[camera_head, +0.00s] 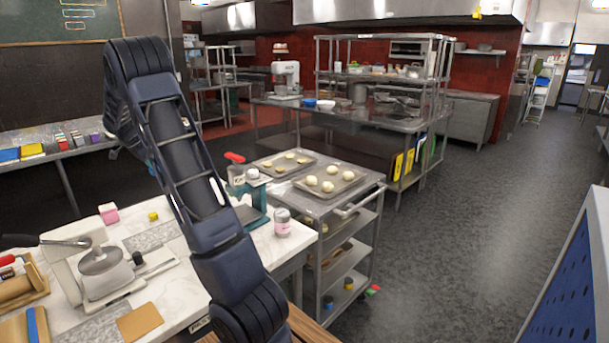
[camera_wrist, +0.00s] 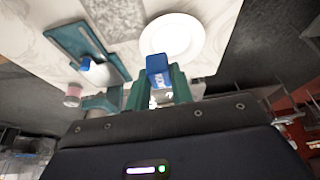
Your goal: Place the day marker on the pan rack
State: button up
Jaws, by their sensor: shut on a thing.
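My gripper (camera_wrist: 157,88) shows in the wrist view, its two teal fingers shut on a small blue block with pale lettering, which I take as the day marker (camera_wrist: 157,70). The block sticks out past the fingertips, above or in front of a white plate on the marble counter; I cannot tell its height. The pan rack (camera_head: 345,207) appears to be the metal trolley right of the counter. It has two trays of pale dough pieces on top and shelves below.
The marble counter (camera_head: 185,300) holds a teal stand (camera_head: 256,216), also in the wrist view (camera_wrist: 85,45), a pink-labelled jar (camera_head: 282,222) and a white machine (camera_head: 95,265). Small coloured pieces (camera_head: 372,290) lie by the trolley. The floor (camera_head: 460,240) to its right is clear.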

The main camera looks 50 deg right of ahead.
jog(key=s+d, duration=0.3)
jog(key=d, duration=0.6)
jog(key=s+d, duration=0.4)
jog(key=d, duration=0.5)
notch_tip(320, 180, up, 2)
send_over(317, 204)
jog(key=a, duration=0.1)
jog(key=shift+m, duration=0.3)
jog(key=f, duration=1.9)
jog(key=shift+w+a+f, duration=0.2)
jog(key=shift+f, duration=0.15)
jog(key=o, duration=1)
jog(key=shift+f, duration=0.1)
